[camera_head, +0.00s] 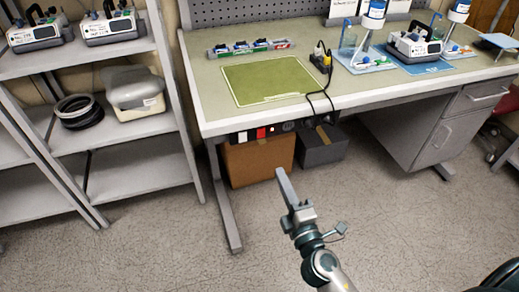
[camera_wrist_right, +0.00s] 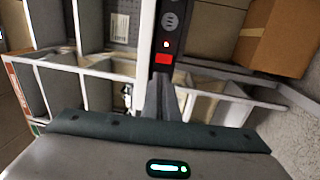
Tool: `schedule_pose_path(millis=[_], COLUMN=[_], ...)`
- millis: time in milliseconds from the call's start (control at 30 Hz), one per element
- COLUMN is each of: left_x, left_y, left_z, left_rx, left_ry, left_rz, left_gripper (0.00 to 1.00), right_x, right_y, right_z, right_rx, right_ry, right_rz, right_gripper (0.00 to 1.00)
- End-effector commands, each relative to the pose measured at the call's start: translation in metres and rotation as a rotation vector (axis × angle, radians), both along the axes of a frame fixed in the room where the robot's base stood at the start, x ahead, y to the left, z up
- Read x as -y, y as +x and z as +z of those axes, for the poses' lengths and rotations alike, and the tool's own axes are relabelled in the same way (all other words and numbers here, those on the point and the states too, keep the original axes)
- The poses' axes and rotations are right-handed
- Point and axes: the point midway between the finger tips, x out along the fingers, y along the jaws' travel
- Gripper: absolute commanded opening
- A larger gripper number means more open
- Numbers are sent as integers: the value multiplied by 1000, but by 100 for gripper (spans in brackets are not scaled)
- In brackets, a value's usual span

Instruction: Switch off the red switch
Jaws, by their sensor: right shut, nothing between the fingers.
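The red switch (camera_head: 261,133) sits on a dark power strip (camera_head: 288,127) fixed under the front edge of the workbench. In the right wrist view the red switch (camera_wrist_right: 164,58) shows with a small lit light (camera_wrist_right: 166,44) beside it and a round socket further along the strip. My right gripper (camera_head: 280,172) is shut and empty, in front of and below the strip in the head view. In the wrist view its shut fingertips (camera_wrist_right: 160,78) appear just below the red switch; they look apart from it, but the exact gap is hard to judge. My left gripper is not in view.
A brown cardboard box (camera_head: 258,162) and a grey box (camera_head: 321,146) stand under the workbench (camera_head: 205,94). A bench leg (camera_head: 227,207) is left of my gripper. Metal shelves (camera_head: 140,154) stand at the left. A black cable (camera_head: 326,84) hangs over the bench edge. The floor in front is clear.

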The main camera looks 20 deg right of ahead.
Motion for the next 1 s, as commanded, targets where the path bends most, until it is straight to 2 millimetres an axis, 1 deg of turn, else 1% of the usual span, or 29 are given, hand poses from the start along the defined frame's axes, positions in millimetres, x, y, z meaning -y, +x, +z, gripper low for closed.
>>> schedule_pose_path(millis=[67, 367, 567, 767, 1000], left_x=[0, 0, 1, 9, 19], left_y=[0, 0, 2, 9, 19], left_z=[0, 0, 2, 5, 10], left_rx=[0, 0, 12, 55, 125], left_ry=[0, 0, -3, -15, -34], left_rz=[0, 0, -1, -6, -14], left_gripper=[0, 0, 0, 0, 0], right_x=[0, 0, -1, -2, -2], right_y=[0, 0, 7, 27, 65], right_z=[3, 2, 4, 7, 12], right_rx=[6, 4, 4, 4, 4], right_ry=[-5, -3, -3, -3, -3], right_rz=[0, 1, 1, 2, 0], right_gripper=[0, 0, 0, 0, 0])
